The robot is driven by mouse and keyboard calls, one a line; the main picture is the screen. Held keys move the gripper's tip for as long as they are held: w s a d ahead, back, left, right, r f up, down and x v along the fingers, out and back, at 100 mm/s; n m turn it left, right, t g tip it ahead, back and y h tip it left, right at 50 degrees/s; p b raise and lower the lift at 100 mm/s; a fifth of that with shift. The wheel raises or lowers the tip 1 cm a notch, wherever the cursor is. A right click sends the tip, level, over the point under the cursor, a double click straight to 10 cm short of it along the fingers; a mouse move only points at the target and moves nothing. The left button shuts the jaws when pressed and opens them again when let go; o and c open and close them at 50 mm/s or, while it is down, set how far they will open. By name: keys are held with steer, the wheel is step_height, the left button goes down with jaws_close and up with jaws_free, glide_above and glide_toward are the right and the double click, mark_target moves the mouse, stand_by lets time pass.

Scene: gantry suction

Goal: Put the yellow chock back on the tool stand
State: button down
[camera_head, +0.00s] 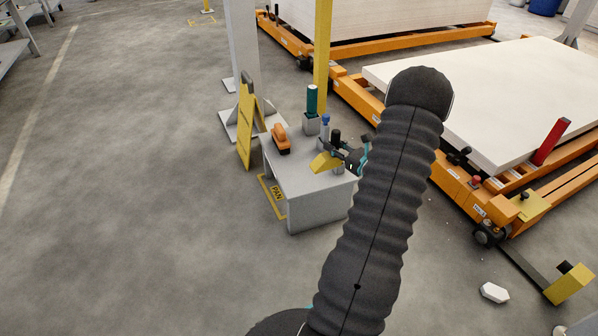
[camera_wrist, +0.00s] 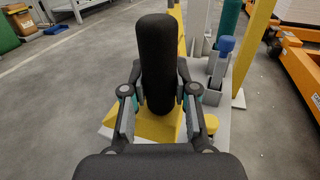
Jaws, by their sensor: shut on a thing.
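The yellow chock (camera_head: 324,162) is a wedge with an upright black handle (camera_wrist: 158,62). My gripper (camera_head: 345,156) is shut on that handle, with one finger on each side of it in the wrist view. The yellow wedge (camera_wrist: 156,126) shows below the fingers. The light grey tool stand (camera_head: 303,183) is a box-shaped block, and the chock is over the right part of its top. I cannot tell whether the chock's underside touches the top. My dark arm hides part of the area to the right of the stand.
An orange tool (camera_head: 281,138), a green cylinder (camera_head: 312,101) and a blue-capped item (camera_head: 325,121) are on the stand. A yellow floor sign (camera_head: 247,122) stands at its left. A yellow post (camera_head: 322,50) rises behind. Orange lift frames (camera_head: 470,190) are at right. Left floor is clear.

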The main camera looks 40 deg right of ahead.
steer(key=shift+w+a+f+b, duration=0.25)
steer(key=shift+w+a+f, duration=0.35)
steer(key=shift+w+f, duration=1.2)
steer(key=shift+w+a+f+b, duration=0.2)
steer(key=shift+w+a+f, duration=0.4)
steer(key=shift+w+f, duration=1.15)
steer(key=shift+w+a+f+b, duration=0.25)
steer(key=shift+w+a+f, duration=0.35)
steer(key=shift+w+f, duration=1.2)
steer(key=shift+f, duration=0.2)
steer(key=c, duration=0.9)
jaws_free()
